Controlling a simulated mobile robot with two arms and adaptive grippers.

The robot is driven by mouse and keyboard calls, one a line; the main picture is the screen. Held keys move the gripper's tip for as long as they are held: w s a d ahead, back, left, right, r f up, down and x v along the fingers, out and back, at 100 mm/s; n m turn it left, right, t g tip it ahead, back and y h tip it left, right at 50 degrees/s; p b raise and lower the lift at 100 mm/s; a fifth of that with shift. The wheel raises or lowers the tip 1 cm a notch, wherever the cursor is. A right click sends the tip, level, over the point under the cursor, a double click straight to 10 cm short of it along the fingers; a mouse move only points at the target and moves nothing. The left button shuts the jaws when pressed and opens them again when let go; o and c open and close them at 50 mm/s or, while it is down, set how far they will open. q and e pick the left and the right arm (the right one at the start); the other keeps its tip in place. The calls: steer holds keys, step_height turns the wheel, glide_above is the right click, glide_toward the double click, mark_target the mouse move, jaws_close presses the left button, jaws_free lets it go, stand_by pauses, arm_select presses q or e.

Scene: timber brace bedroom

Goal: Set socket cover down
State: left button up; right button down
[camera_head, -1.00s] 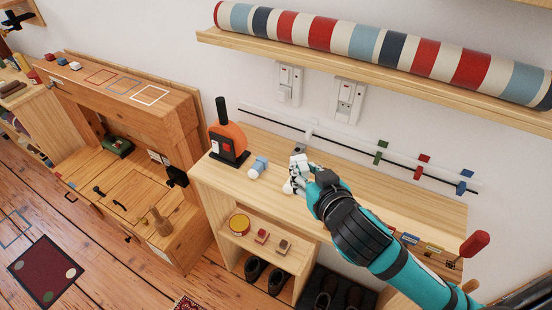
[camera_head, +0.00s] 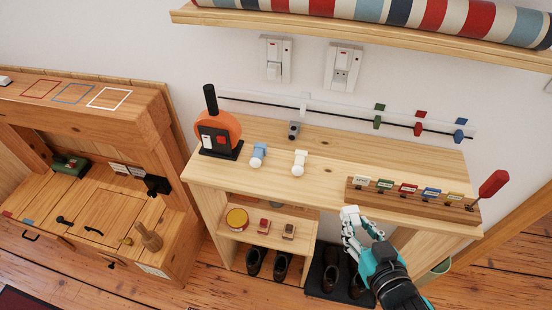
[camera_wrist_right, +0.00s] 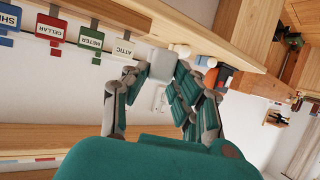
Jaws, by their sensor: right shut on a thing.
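My right gripper (camera_head: 352,222) is shut on a small pale, square-sided piece, seemingly the socket cover (camera_head: 349,212). It holds it in front of the wooden bench's front edge, below the label rack. In the right wrist view the piece (camera_wrist_right: 162,61) sits between the fingertips (camera_wrist_right: 160,70). Whether it touches the bench cannot be told. Two wall sockets with switches, a left one (camera_head: 275,60) and a right one (camera_head: 343,67), are above the bench (camera_head: 330,168). My left gripper is not in view.
A white-knobbed piece (camera_head: 299,163), a blue-and-white one (camera_head: 258,154) and an orange device (camera_head: 218,132) stand on the bench. The bench top's middle right is clear.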

mark_target(352, 210)
steer(key=shift+s+d+f, duration=0.15)
steer(key=shift+s+f, duration=0.15)
steer(key=shift+s, duration=0.05)
steer(key=w, duration=0.2)
steer(key=w+p, duration=0.1)
steer(key=w, duration=0.1)
steer(key=w+p, duration=0.1)
steer(key=w, duration=0.2)
steer(key=shift+a, duration=0.4)
steer(key=w, duration=0.3)
steer(key=w+f+p, duration=0.1)
steer(key=w, duration=0.1)
steer(key=w+p, duration=0.1)
steer(key=w, duration=0.2)
steer(key=shift+w+a+f, duration=0.15)
steer(key=shift+w+a, duration=0.15)
steer(key=shift+a, duration=0.1)
steer(key=shift+w+f, duration=0.1)
steer(key=shift+w, duration=0.1)
step_height(352, 210, down, 3)
steer(key=shift+f, duration=0.1)
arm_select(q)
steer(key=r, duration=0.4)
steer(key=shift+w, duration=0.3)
arm_select(e)
steer(key=shift+f, duration=0.15)
